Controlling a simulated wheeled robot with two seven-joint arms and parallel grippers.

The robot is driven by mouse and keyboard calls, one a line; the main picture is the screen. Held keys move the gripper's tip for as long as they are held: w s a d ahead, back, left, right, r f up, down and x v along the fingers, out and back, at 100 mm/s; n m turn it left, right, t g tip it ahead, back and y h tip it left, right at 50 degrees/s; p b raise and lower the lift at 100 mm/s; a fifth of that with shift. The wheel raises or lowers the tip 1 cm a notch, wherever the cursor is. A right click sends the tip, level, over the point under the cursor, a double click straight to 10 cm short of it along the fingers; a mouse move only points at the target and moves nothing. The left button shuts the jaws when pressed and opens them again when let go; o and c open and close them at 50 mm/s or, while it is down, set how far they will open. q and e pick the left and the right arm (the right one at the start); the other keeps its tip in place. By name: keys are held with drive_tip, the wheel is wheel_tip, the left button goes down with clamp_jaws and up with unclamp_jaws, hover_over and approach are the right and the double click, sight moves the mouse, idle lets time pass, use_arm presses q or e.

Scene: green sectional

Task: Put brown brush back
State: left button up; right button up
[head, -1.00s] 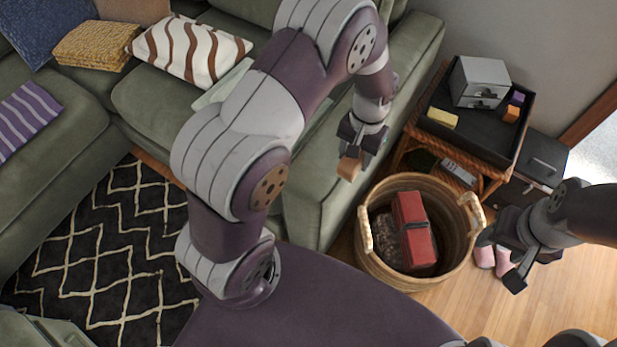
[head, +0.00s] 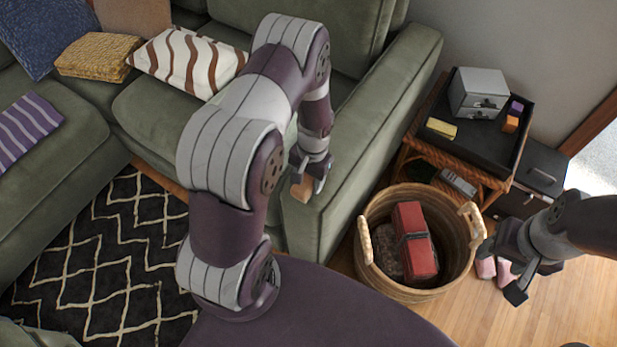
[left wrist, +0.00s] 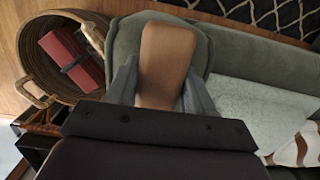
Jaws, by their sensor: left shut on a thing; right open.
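The brown brush (left wrist: 165,62) is between the fingers of my left gripper in the left wrist view, its flat tan back facing the camera. In the head view a small part of the brush (head: 302,190) shows below my left gripper (head: 303,180), which is shut on it. It is held near the front of the green sofa's arm, left of the basket. Its bristles are not visible. My right gripper (head: 515,268) is open and empty at the right, just beyond the basket's right handle.
A woven basket (head: 368,277) holds a red case (head: 415,240) and something dark and speckled. Behind it, a wicker side table bears a black tray (head: 470,145) with a grey drawer box (head: 478,92), a yellow block (head: 441,128), and purple and orange blocks. Pink slippers (head: 486,267) lie on the floor.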

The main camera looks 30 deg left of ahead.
use_arm(q)
drive_tip(key=shift+f, duration=0.15)
drive_tip(key=o, duration=1.1)
drive_tip(key=shift+r, duration=0.3)
wheel_tip(320, 180, up, 11)
drive_tip(key=w+p, duration=0.1)
drive_tip(key=s+d+r+t+p, duration=0.1)
drive_tip(key=s+d+r+p, duration=0.1)
drive_tip(key=r, duration=0.6)
drive_tip(key=s+d+r+t+p, duration=0.1)
drive_tip(key=s+d+r+p, duration=0.2)
drive_tip(key=s+r, duration=0.4)
wheel_tip(320, 180, up, 2)
drive_tip(key=shift+d+n+t+p, duration=0.2)
drive_tip(key=shift+n+t+p, duration=0.15)
drive_tip(key=shift+p, duration=0.55)
